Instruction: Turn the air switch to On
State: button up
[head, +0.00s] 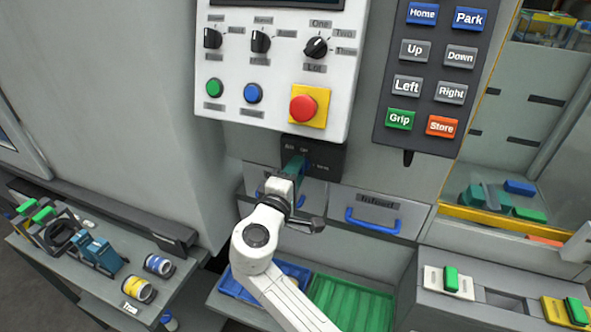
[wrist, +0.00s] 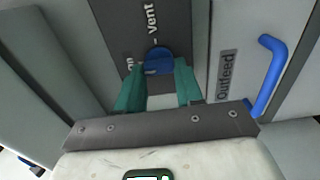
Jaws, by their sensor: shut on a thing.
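The air switch is a blue knob (wrist: 158,58) on a dark plate (head: 325,157) below the white control panel. Part of the word "Vent" shows on the plate in both views; the other lettering is partly hidden or too small to read surely. My gripper (head: 294,166) is at the plate in the head view, hiding the knob there. In the wrist view, the teal fingers of my gripper (wrist: 158,80) are shut on the knob, one on each side. Which mark the knob points to cannot be told.
A white panel (head: 262,97) with dials, buttons and a red stop button (head: 303,108) is just above. Drawers with blue handles (head: 373,221) lie below and right. A keypad (head: 430,75) is at upper right. A side table (head: 95,285) holds spools at left.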

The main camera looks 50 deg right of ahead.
dwell(0.4)
jog(key=o, duration=1)
jog(key=shift+o, duration=0.2)
jog(key=shift+a, duration=0.15)
jog(key=b+v, duration=0.2)
jog(key=v, duration=0.8)
jog(key=shift+a, duration=0.3)
jog(key=shift+s, duration=0.1)
jog(key=s+d+f+m+g+y, duration=0.1)
jog(key=s+d+f+y, duration=0.1)
jog(key=s+f+y, duration=0.45)
jog(key=s+d+f+m+g+y, duration=0.1)
jog(key=s+f+g, duration=0.15)
jog(key=f, duration=0.65)
jog(key=s+a+f+m+g+y, duration=0.1)
jog(key=s+a+f+y, duration=0.2)
jog(key=s, duration=0.4)
jog(key=s+a+f+m+y, duration=0.1)
jog(key=s+a+f+y, duration=0.3)
jog(key=s+f+y, duration=0.2)
jog(key=shift+s+f+g, duration=0.35)
jog(key=shift+s+f, duration=0.15)
jog(key=shift+s, duration=0.1)
